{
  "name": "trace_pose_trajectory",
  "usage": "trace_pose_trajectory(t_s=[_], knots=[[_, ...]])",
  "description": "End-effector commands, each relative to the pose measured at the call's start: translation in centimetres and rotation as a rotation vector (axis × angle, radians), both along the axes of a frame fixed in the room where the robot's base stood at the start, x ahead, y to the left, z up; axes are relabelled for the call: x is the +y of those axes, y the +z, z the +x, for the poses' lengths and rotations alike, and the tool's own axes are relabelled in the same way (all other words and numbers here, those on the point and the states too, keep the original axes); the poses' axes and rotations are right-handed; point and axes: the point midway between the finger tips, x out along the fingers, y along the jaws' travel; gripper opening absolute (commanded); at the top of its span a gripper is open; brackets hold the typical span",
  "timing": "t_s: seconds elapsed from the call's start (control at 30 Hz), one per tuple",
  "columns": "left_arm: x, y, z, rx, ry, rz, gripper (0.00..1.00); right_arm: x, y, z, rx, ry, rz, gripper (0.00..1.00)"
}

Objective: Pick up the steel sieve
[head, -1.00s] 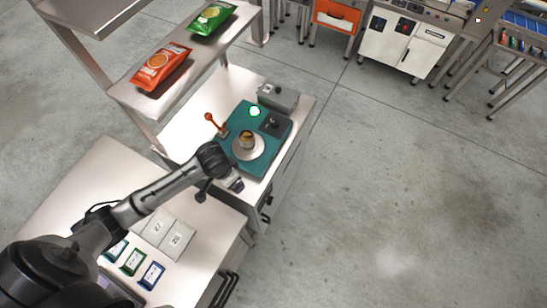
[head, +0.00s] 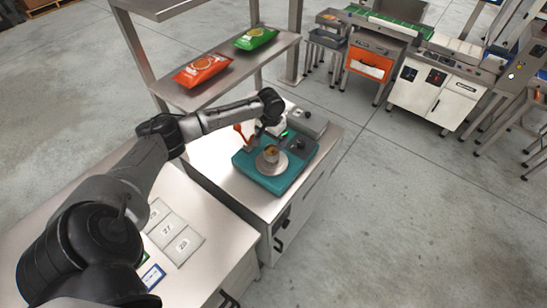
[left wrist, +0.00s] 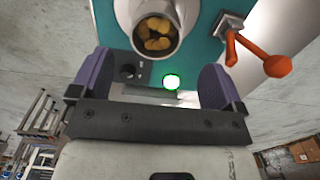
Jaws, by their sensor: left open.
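A small round steel-coloured vessel holding yellow-brown pieces, which I take for the steel sieve (head: 271,154), stands on the round pan of a teal weigher (head: 247,162). In the left wrist view the sieve (left wrist: 136,12) is at the top, beyond the fingertips, with the pieces showing inside its rim. My left gripper (head: 262,131) is over the back left part of the weigher, behind the sieve and apart from it. In the left wrist view its two purple-grey fingers (left wrist: 158,78) are spread with nothing between them. My right gripper is in neither view.
An orange-red lever (left wrist: 262,58) rises beside the weigher, close to my left gripper. A grey box (head: 312,122) stands behind the weigher. A shelf (head: 184,97) with red (head: 203,70) and green (head: 255,38) bags is at the back left. Numbered plates (head: 181,243) lie on the front table.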

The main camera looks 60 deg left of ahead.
Motion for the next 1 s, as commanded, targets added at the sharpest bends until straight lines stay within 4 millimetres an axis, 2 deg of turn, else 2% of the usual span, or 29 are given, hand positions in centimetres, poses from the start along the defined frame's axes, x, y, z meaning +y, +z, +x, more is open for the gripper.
trace_pose_trajectory(t_s=[0.1,0.2,0.47,0.73,1.0], knots=[[-0.1,-1.7,0.0,0.001,0.000,-0.002,0.94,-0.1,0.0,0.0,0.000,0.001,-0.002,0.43],[0.0,-2.6,0.0,0.001,0.000,-0.001,0.94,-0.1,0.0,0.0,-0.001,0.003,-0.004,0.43],[-0.2,-3.9,0.0,0.002,-0.001,-0.001,0.94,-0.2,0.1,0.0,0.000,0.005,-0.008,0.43],[-0.5,-7.3,0.1,0.001,-0.001,-0.001,0.94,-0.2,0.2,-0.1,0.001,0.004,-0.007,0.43],[-0.5,-8.4,0.1,0.000,-0.003,0.000,0.94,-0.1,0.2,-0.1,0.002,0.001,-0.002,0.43]])
